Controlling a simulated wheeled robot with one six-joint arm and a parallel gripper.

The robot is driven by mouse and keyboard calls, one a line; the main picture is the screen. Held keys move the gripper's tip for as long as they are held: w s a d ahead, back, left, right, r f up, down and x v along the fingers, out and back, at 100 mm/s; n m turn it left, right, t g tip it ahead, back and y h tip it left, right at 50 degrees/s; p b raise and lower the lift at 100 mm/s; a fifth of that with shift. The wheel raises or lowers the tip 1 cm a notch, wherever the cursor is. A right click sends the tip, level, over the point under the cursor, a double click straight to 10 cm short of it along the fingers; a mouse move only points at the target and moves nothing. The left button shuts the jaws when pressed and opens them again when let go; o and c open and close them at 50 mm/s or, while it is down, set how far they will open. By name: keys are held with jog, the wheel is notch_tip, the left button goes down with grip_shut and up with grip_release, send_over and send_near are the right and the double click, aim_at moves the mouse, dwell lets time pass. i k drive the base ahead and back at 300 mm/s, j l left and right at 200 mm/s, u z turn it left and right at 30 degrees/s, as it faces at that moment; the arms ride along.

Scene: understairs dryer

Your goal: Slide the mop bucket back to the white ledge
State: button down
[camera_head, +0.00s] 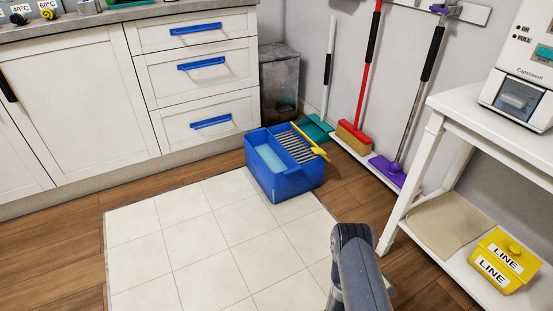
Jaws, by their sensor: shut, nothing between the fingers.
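The blue mop bucket (287,184) stands upright at the far right corner of the white tiled patch. It has an open basin with pale liquid on its left, a grey ribbed wringer on its right and a yellow handle (310,142). The low white ledge (352,152) runs along the base of the right wall behind and right of the bucket, with a gap of wooden floor between them. The brush heads cover part of the ledge. My grey arm rises at the bottom centre, well in front of the bucket. My gripper itself does not show.
A dark grey bin (280,82) stands behind the bucket, beside white drawers (203,75). A teal broom (317,128), red broom (354,137) and purple mop (388,171) lean at the wall. A white table (436,124) stands right. The tiled patch (200,240) is clear.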

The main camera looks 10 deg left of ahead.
aim_at(285, 164)
jog(key=i+j+u, duration=0.65)
jog(key=i+u, duration=0.25)
jog(key=i+j, duration=0.15)
jog(key=i, duration=0.3)
jog(key=i+j, duration=0.15)
jog(key=i, duration=0.25)
jog(key=i+j+u, duration=0.1)
jog(key=i, duration=0.35)
